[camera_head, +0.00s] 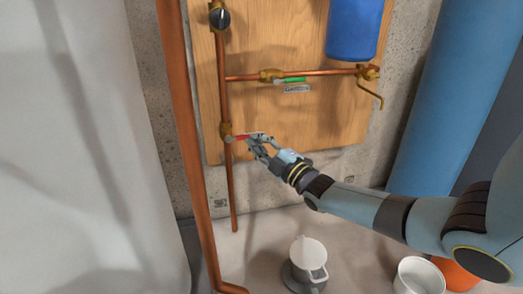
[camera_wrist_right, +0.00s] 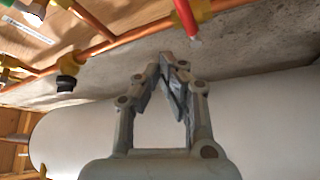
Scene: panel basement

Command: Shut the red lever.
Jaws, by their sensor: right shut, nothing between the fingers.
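The red lever (camera_head: 240,137) sits on a brass valve (camera_head: 226,133) low on the vertical copper pipe. It sticks out to the right, across the pipe. In the right wrist view the red lever (camera_wrist_right: 186,18) is at the top, just beyond my fingertips. My right gripper (camera_head: 251,137) is shut and empty, its tips by the lever's free end in the head view. In the wrist view the gripper (camera_wrist_right: 170,62) shows a small gap to the lever; I cannot tell if they touch. My left gripper is not in view.
A green lever (camera_head: 292,80) lies along the horizontal pipe above, over a small label (camera_head: 297,89). A black knob (camera_head: 220,18) is higher on the vertical pipe. A thick copper pipe (camera_head: 186,130) stands left of the valve.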

